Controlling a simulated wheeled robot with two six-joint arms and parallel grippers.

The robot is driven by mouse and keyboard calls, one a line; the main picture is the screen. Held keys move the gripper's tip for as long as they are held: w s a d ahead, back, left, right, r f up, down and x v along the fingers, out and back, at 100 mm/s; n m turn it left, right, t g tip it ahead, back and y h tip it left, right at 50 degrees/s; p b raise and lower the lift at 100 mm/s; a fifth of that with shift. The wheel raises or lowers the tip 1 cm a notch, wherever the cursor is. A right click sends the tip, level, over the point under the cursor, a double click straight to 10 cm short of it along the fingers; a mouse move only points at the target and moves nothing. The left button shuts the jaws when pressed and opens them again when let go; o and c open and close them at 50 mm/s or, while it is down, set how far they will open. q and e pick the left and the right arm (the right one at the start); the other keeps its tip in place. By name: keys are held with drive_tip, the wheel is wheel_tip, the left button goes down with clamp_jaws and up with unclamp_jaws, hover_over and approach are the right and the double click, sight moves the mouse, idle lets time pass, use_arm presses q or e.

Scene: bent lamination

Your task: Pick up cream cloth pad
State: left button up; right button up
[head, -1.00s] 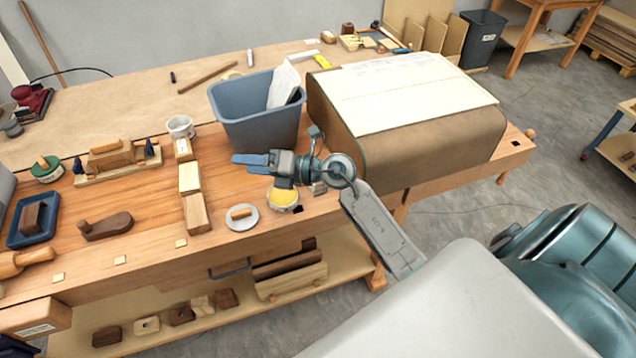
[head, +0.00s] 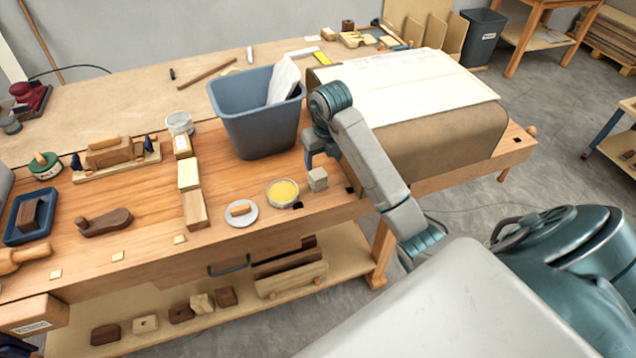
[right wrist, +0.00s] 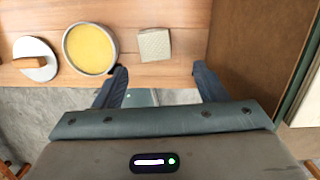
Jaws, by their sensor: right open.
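The cream cloth pad (head: 317,179) is a small, pale, block-like piece on the bench top near its front edge, right of the yellow-filled tin. It shows whole in the right wrist view (right wrist: 154,44), with a woven-looking face. My right gripper (head: 312,155) shows partly, its hand pointing down over the bench by the pad. In the right wrist view my right gripper (right wrist: 160,72) is open and empty; the pad lies just beyond the gap between its fingertips, touched by neither finger. My left gripper is not in view.
The round tin of yellow stuff (head: 283,193) sits close left of the pad, and a white dish with a wooden handle (head: 240,212) beyond it. A blue-grey bin (head: 257,115) stands behind. The brown draped block (head: 440,140) rises close to the right.

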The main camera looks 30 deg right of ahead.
sight(318, 175)
drive_tip(key=shift+w+a+f+b, duration=0.1)
drive_tip(key=shift+w+f+b, duration=0.05)
drive_tip(key=shift+f+b, duration=0.7)
drive_tip(key=shift+w+d+f+b, duration=0.1)
drive_tip(key=shift+w+f+b, duration=0.1)
drive_tip(key=shift+f+b, duration=0.6)
drive_tip(key=shift+w+a+f+b, duration=0.15)
drive_tip(key=shift+f+b, duration=0.45)
drive_tip(key=shift+f, duration=0.4)
drive_tip(key=shift+w+a+f+b, duration=0.1)
drive_tip(key=shift+w+f+b, duration=0.05)
drive_tip(key=shift+f+b, duration=0.4)
drive_tip(key=shift+w+a+f+b, duration=0.15)
drive_tip(key=shift+f+b, duration=0.2)
drive_tip(key=shift+f, duration=0.25)
drive_tip(key=shift+w+d+f+p, duration=0.1)
drive_tip(key=shift+f+p, duration=0.2)
drive_tip(key=shift+p, duration=0.45)
drive_tip(key=shift+w+f, duration=0.1)
drive_tip(key=shift+f, duration=0.3)
drive_tip(key=c, duration=1)
drive_tip(key=shift+c, duration=0.2)
